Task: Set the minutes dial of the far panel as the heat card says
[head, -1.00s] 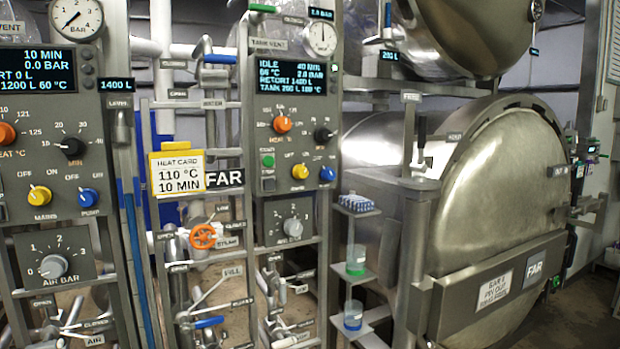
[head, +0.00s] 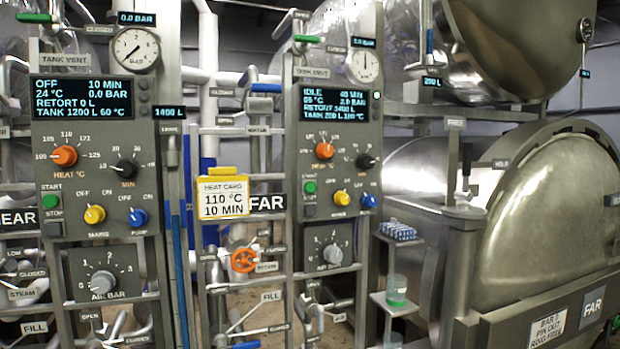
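The far panel (head: 312,225) is a grey upright panel right of the middle, beside the FAR sign (head: 267,203). Its minutes dial (head: 366,161) is a small black knob right of the orange heat dial (head: 324,151). The knob's pointer is too small to read surely. The far panel's display (head: 334,104) reads IDLE and what looks like 40 MIN. The heat card (head: 222,204), white with a yellow top, hangs between the two panels and reads 110 °C, 10 MIN. Neither of my grippers is in view.
The near panel (head: 75,200) stands at left; its display (head: 82,98) reads OFF, 10 MIN. An orange valve wheel (head: 243,260) sits below the card. A shelf with a blue rack (head: 397,230) juts out right of the far panel, before the big steel retort (head: 545,215).

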